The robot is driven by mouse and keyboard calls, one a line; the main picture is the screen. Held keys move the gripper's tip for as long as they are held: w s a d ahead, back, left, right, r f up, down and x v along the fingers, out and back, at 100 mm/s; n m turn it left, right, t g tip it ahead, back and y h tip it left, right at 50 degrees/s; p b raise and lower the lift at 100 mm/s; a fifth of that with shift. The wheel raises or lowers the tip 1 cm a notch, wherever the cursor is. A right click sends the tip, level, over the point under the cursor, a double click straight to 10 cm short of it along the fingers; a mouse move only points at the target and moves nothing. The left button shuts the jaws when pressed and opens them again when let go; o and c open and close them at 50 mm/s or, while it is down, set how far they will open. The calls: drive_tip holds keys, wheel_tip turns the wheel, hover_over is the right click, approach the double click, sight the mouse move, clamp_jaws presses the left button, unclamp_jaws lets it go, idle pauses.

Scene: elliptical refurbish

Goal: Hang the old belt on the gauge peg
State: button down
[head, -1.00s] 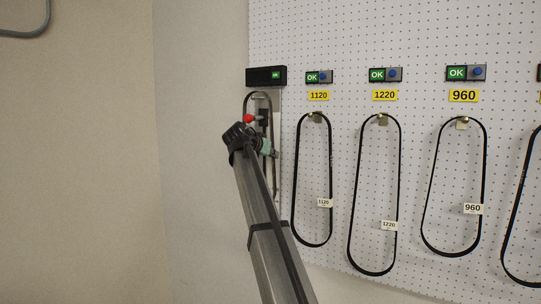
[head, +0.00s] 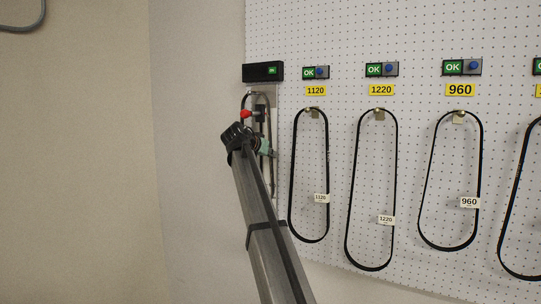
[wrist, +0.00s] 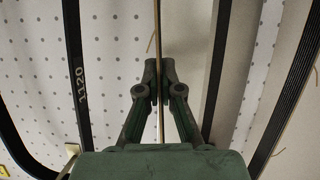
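The old belt (head: 244,101) is a narrow black loop in front of the gauge at the left end of the pegboard. In the wrist view my gripper (wrist: 160,92) is shut on a thin, tan-edged belt strand (wrist: 157,35), seen edge-on. Loose threads show nearby.
Belts 1120 (head: 327,165), 1220 (head: 396,165) and 960 (head: 481,165) hang on pegs to the right, under OK boxes. The 1120 belt is close to my gripper's left in the wrist view (wrist: 75,85). Bare wall lies left.

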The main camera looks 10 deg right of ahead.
drive_tip(key=c, duration=1.2)
unclamp_jaws()
drive_tip(key=shift+c, duration=0.2)
